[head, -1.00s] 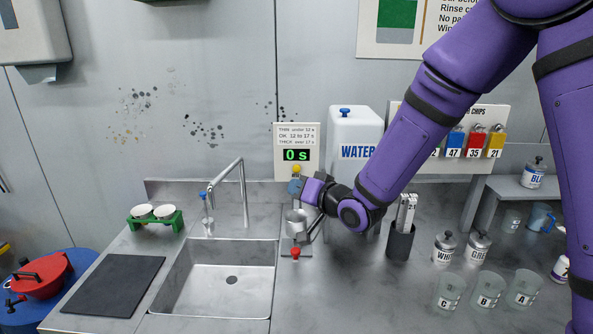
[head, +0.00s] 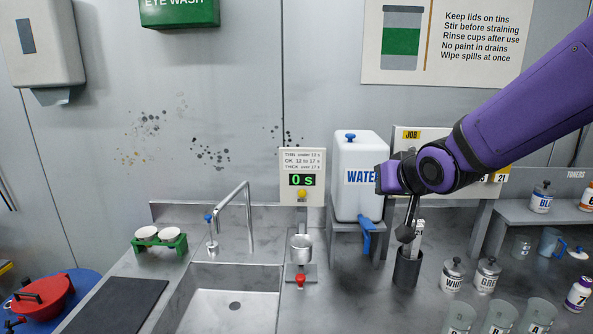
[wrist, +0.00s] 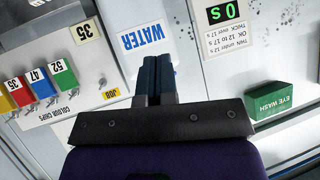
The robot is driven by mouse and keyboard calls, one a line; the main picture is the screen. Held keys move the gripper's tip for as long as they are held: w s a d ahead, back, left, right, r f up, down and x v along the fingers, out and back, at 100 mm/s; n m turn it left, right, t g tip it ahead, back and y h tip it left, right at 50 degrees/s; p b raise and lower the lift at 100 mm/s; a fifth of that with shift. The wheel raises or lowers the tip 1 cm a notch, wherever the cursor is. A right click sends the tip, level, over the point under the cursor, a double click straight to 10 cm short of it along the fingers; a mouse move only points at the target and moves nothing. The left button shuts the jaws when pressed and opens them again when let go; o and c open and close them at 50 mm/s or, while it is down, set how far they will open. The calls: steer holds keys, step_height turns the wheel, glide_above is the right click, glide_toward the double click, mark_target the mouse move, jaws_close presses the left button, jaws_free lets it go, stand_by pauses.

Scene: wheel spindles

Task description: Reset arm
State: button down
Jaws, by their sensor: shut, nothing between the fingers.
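Past the fingers, the wrist view shows the water label (wrist: 143,38) upside down.
A metal cup (head: 300,249) stands under the timer (head: 302,180), which reads 0 s. The sink (head: 228,310) with its tap is at left. Lidded tins (head: 453,273) and clear cups (head: 500,315) stand at right. A shelf (head: 560,218) holds toners.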

steer(key=s+d+r+g+h, duration=0.1)
steer(key=s+d, duration=0.3)
steer(key=s, duration=0.4)
steer(key=s+d+r+g+h, duration=0.1)
steer(key=s+d, duration=0.3)
steer(key=s, duration=0.5)
steer(key=s+d+r+m+g+h, duration=0.1)
steer(key=s+d+r+g, duration=0.1)
steer(key=s, duration=0.7)
steer(key=shift+d+r+g, duration=0.3)
steer(key=shift+d+g, duration=0.4)
steer(key=shift+d, duration=0.5)
